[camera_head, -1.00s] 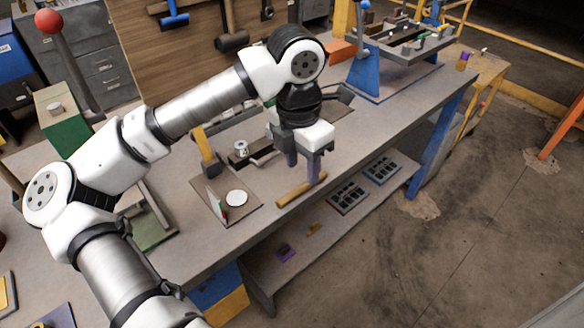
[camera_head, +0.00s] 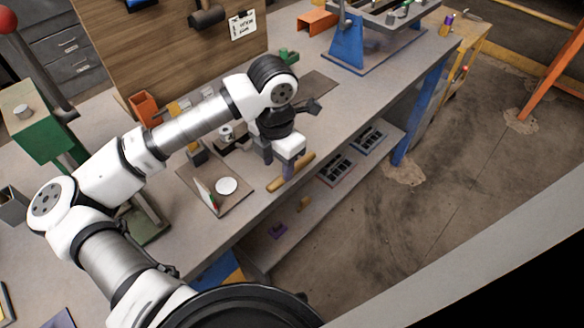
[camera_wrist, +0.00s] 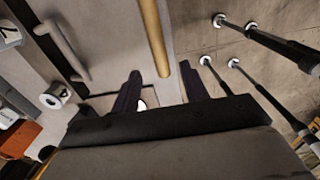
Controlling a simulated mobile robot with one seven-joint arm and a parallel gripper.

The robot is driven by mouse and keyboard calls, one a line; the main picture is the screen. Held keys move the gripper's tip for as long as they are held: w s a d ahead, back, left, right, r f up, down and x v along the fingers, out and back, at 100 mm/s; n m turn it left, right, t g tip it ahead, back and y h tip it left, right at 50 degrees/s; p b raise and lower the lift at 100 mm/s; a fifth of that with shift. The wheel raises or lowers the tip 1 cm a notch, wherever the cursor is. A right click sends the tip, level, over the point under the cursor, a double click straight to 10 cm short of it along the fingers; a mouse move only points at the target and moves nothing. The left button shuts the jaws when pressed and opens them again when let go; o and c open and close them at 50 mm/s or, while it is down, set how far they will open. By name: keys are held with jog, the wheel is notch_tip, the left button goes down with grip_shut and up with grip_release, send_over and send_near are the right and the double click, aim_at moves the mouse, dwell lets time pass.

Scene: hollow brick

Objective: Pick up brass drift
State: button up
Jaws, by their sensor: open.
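The brass drift (camera_head: 304,160) is a plain golden rod lying near the front edge of the workbench. Its middle is hidden behind my gripper in the head view. In the wrist view the drift (camera_wrist: 153,30) runs down from the top edge to between the fingertips. My gripper (camera_head: 277,167) is open and points down at the drift. Its two dark fingers (camera_wrist: 160,72) show on either side of the rod's line, with nothing clamped. I cannot tell the exact height of the fingertips above the bench.
A brown board (camera_head: 217,205) with a white disc (camera_head: 226,185) lies left of the drift. A hammer-like tool (camera_wrist: 62,50) and a spool (camera_wrist: 55,95) are also close. The bench edge drops to a lower shelf with dark trays (camera_head: 335,168).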

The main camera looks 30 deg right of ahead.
aim_at(280, 178)
notch_tip(280, 178, down, 5)
jog(key=shift+d+r+p, duration=0.1)
jog(key=shift+d+p, duration=0.05)
jog(key=shift+p, duration=0.8)
jog(key=shift+c, duration=0.5)
grip_shut()
